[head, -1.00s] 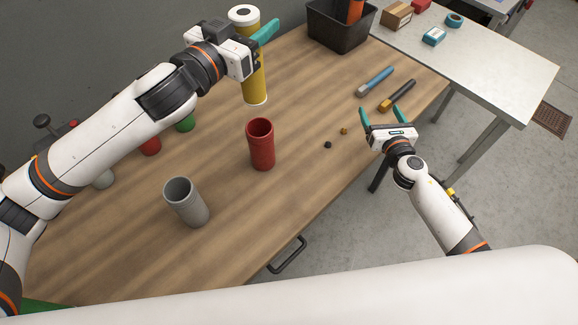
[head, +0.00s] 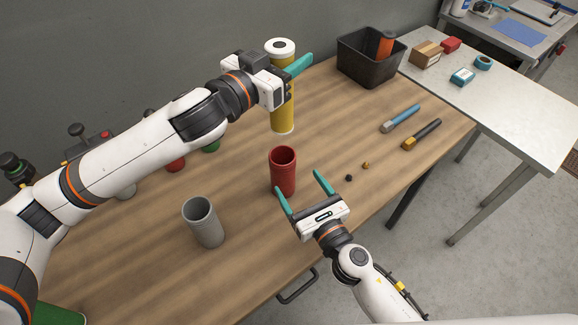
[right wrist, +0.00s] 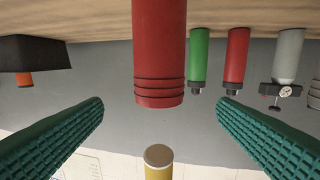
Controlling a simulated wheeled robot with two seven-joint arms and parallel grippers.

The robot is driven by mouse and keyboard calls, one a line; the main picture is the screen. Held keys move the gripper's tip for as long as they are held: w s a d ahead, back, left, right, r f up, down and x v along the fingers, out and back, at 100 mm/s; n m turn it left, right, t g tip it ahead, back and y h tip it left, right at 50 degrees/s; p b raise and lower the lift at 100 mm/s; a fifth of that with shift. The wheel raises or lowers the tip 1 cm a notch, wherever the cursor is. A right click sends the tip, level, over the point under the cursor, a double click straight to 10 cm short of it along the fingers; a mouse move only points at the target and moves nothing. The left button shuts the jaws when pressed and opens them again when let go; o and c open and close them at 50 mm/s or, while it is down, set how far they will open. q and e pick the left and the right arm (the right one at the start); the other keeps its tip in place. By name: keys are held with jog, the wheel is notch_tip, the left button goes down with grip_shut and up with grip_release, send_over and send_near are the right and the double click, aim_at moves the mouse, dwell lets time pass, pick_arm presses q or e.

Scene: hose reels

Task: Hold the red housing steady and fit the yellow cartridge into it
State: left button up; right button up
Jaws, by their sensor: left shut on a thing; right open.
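The red housing (head: 284,174) is an open-topped cylinder standing upright on the wooden table, and its hollow mouth shows in the head view. In the right wrist view the red housing (right wrist: 159,60) is upside down, between the two finger lines. The yellow cartridge (head: 282,108) is a tall cylinder with a white top, upright behind the housing. It also shows in the right wrist view (right wrist: 158,168). My left gripper (head: 290,73) is shut on its upper part. My right gripper (head: 302,190) is open, its teal fingers near the housing on its front side, not closed on it.
A grey open cylinder (head: 203,224) stands front left of the housing. Two small caps lie to the right, with a blue tool (head: 400,118) and a dark-handled tool (head: 422,134) beyond. A black bin (head: 368,62) stands at the back right. Green and red cylinders stand behind my left arm.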

aim_at(289, 169)
jog(key=x, duration=0.9)
jog(key=shift+c, duration=0.2)
jog(key=c, duration=1.1)
pick_arm(q)
jog(key=shift+s+d+f+t, duration=0.15)
jog(key=shift+d+f+t, duration=0.05)
jog(key=shift+d+t, duration=0.15)
pick_arm(e)
jog(key=shift+c, duration=0.2)
pick_arm(q)
notch_tip(289, 169, down, 20)
jog(key=n+y, duration=0.1)
jog(key=shift+w+a+r+t+y, duration=0.2)
jog(key=shift+a+t+y, duration=0.15)
jog(key=shift+a, duration=0.1)
